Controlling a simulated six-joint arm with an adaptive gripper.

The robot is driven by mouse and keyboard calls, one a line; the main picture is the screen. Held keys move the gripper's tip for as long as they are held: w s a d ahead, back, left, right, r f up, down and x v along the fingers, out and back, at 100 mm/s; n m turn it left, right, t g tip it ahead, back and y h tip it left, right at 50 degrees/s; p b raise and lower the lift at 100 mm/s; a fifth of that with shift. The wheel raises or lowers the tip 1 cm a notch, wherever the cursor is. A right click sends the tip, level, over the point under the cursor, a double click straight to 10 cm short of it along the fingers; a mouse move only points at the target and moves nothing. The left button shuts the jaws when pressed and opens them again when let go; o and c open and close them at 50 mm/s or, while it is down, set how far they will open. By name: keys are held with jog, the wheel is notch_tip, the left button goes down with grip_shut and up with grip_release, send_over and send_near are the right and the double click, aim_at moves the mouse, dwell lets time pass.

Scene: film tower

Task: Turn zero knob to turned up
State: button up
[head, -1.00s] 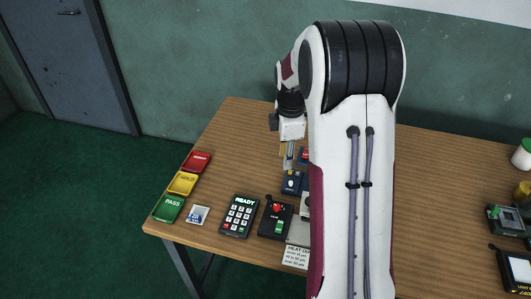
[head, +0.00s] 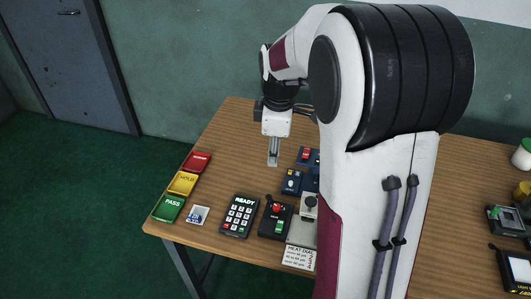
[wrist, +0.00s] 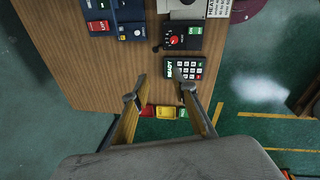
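No label reading "zero" is legible, so I cannot tell for sure which knob is the zero knob. A small blue box with a pale knob (head: 291,182) stands on the table, and a pale grey unit with a dark round knob (head: 309,203) stands nearer, partly hidden by my arm. My gripper (head: 273,158) is above the table, behind and left of the blue boxes, touching nothing. In the wrist view its two fingers (wrist: 162,94) are spread apart with nothing between them. The blue boxes (wrist: 131,20) are at the top there.
A keypad marked READY (head: 240,215) and a black box with a red knob and green switch (head: 277,218) stand at the front. Red (head: 196,161), yellow (head: 183,184) and green (head: 168,208) trays line the left edge. A paper note (head: 297,257) lies in front. The table's back left is clear.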

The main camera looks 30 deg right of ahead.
jog(key=s+a+r+m, duration=0.2)
jog(key=s+a+r, duration=0.2)
jog(key=a+r, duration=0.1)
jog(key=shift+s+m+t, duration=0.35)
jog(key=shift+m+t, duration=0.05)
dwell(0.6)
jog(key=w+d+f+n+g, duration=0.2)
jog(key=w+d+f+n, duration=0.4)
jog(key=w+d+f, duration=0.3)
jog(key=d+f, duration=0.4)
jog(key=d, duration=0.1)
jog(key=shift+d+f, duration=0.3)
jog(key=shift+f, duration=0.05)
